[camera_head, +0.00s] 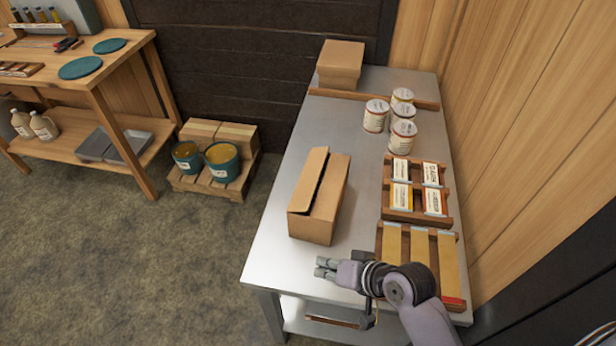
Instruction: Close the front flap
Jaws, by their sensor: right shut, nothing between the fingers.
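A brown cardboard box (316,218) stands on the grey metal table (279,215), towards its left edge. Its long left flap lies raised at a slant over the top. At the near end the top edge shows a narrow dark gap; I cannot tell clearly how the front flap lies. My right gripper (321,267) is shut and empty. It is just in front of the box's near end, pointing left, apart from the box as far as I can see. My left gripper is not in view.
Wooden trays with packets (416,190) and tan strips (419,252) lie right of the box. Several white cans (402,134) and a closed carton (341,63) stand farther back. A wooden wall bounds the right side. Bare tabletop lies behind the box.

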